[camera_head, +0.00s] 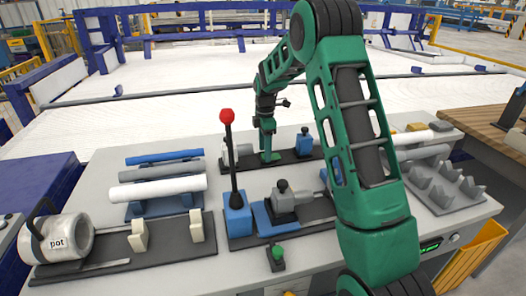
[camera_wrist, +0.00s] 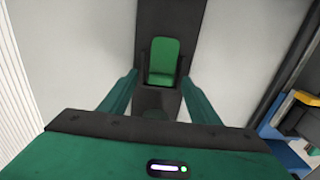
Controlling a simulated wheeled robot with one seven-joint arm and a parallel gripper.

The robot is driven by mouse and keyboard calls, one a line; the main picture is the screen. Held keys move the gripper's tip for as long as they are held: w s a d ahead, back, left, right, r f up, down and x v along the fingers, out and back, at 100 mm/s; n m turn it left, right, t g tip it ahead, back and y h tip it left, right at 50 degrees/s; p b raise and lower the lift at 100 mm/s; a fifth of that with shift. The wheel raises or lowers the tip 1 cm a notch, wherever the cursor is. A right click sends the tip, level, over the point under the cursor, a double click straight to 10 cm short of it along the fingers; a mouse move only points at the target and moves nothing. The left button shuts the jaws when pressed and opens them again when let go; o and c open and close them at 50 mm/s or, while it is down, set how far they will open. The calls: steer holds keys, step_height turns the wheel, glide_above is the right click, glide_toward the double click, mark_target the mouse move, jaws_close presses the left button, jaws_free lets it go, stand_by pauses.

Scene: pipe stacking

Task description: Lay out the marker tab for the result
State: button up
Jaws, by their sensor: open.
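A green tab (camera_wrist: 163,57), which seems to be the marker tab, stands in a dark holder in the wrist view. In the head view a green piece (camera_head: 270,157) shows at the same spot, low on the dark base strip (camera_head: 287,157) at the back of the bench. My gripper (camera_head: 266,127) hangs just above it, pointing down. In the wrist view my gripper (camera_wrist: 160,80) is open, with one green finger on each side of the holder. Nothing is held. Whether the fingers touch the holder or tab cannot be told.
Blue, grey and white pipes (camera_head: 158,189) lie on a rack at left. A red-knobbed lever (camera_head: 227,116) rises left of my gripper. A blue block (camera_head: 304,140) sits close to its right. A spiked grey rack (camera_head: 444,187) is at right.

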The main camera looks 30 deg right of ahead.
step_height(320, 180, up, 10)
steer(key=shift+r, duration=0.2)
stand_by(0.8)
steer(key=s+d+r+m, duration=0.25)
steer(key=s+m, duration=0.25)
steer(key=s, duration=0.6)
steer(key=s+d+r+m, duration=0.2)
steer(key=s+r+m, duration=0.3)
steer(key=s, duration=0.6)
steer(key=s+a+f+m, duration=0.1)
steer(key=s+f+m, duration=0.2)
steer(key=s, duration=0.9)
steer(key=s+a+f+m, duration=0.2)
steer(key=s+f+m, duration=0.1)
steer(key=s+m, duration=0.6)
steer(key=s, duration=0.4)
steer(key=shift+f, duration=0.2)
